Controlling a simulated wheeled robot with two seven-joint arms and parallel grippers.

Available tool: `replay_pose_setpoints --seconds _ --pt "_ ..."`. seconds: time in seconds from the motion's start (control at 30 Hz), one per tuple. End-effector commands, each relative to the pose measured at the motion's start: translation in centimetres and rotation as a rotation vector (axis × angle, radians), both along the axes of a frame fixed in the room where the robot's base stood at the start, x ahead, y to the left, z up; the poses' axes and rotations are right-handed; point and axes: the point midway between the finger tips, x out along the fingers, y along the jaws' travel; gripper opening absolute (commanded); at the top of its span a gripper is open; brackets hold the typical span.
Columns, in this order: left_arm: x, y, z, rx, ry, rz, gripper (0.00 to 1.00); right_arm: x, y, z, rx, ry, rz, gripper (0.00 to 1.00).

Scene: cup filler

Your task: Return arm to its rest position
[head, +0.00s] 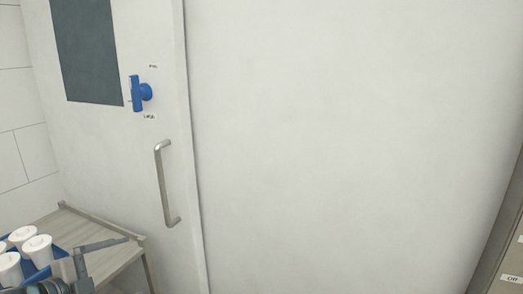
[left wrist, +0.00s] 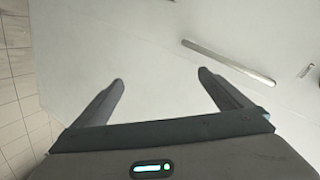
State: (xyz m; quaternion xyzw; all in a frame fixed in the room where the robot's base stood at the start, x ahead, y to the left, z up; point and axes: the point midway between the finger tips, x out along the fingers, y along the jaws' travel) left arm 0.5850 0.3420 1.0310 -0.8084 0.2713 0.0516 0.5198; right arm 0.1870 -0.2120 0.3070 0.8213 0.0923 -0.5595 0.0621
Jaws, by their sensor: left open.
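My left gripper (left wrist: 161,78) shows in the left wrist view with its two dark fingers spread wide. Nothing is between the fingers. Behind them is a plain white surface, apart from a metal handle beyond the right finger. In the head view, grey mechanical parts, apparently of my left arm, show at the bottom left corner, in front of the tray of white cups. The rest of that arm is outside the picture. My right gripper does not show in either view.
Several lidded white cups (head: 38,246) stand in a blue tray (head: 70,252) on a wooden table (head: 120,257). A white door has a metal handle (head: 163,185) and a blue knob (head: 139,93). A grey cabinet (head: 503,245) edges the right. A blank white panel (head: 350,140) fills the middle.

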Motion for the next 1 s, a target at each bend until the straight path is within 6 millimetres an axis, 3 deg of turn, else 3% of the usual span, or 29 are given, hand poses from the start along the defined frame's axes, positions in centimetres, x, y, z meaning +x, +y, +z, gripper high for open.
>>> replay_pose_setpoints --seconds 0.03,0.2,0.47,0.8,1.0 --pt "-0.6 -1.1 -2.1 -0.031 0.034 0.016 0.97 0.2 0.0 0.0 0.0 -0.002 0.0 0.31" --pt "-2.7 -3.8 -7.8 -0.109 0.141 0.102 0.97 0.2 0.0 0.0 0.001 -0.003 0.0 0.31" --pt "-7.5 -6.8 -15.5 -0.225 0.323 0.278 0.97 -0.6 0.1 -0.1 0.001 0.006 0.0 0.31" --pt "-17.0 -9.4 -23.9 -0.365 0.6 0.59 0.97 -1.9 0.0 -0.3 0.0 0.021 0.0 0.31" --pt "-23.1 -10.3 -27.3 -0.419 0.758 0.778 0.97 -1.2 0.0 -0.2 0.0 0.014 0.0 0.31"
